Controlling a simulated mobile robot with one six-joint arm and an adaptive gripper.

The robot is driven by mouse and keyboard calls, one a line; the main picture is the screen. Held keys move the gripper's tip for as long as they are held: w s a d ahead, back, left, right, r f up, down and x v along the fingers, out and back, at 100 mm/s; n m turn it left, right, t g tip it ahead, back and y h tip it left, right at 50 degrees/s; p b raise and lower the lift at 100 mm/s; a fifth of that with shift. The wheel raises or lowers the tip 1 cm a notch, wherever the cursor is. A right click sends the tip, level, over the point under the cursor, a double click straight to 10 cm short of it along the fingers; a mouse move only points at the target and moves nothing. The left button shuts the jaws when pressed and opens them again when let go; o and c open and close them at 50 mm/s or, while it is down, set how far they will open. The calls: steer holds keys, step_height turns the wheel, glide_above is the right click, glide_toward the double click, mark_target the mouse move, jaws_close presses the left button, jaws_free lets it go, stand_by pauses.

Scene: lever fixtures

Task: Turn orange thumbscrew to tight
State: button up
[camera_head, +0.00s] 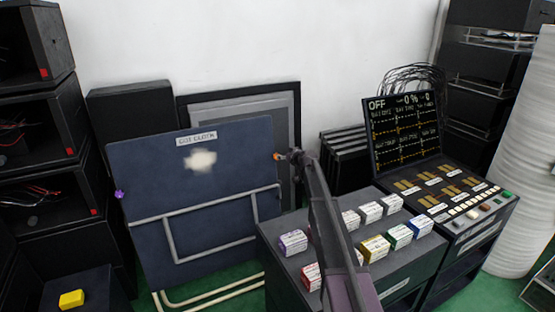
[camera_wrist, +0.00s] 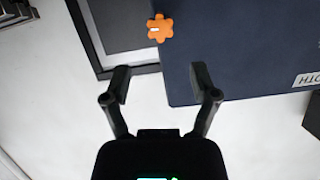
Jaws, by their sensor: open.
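The orange thumbscrew (camera_wrist: 160,28) shows in the wrist view as a lobed knob with a small white mark on its left part. It sits at the edge of the dark blue panel (camera_wrist: 235,60). My gripper (camera_wrist: 162,78) is open and empty, with the thumbscrew beyond its fingertips and not touched. In the head view, the thumbscrew (camera_head: 279,156) is a small orange spot at the right edge of the panel (camera_head: 150,180). My gripper (camera_head: 297,155) is close to its right there.
A purple knob (camera_head: 119,194) is on the panel's left edge. Grey framed boards (camera_head: 290,105) lean behind the panel. A dark cabinet with several coloured boxes (camera_head: 290,262) stands below my arm, beside a control console (camera_head: 455,195). Black shelves (camera_head: 40,120) stand at left.

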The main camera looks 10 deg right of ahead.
steer(key=b+x, duration=0.2)
steer(key=x, duration=0.6)
steer(key=shift+w+a+f+b, duration=0.1)
steer(key=shift+w+b, duration=0.1)
steer(key=shift+b, duration=0.15)
jaws_close()
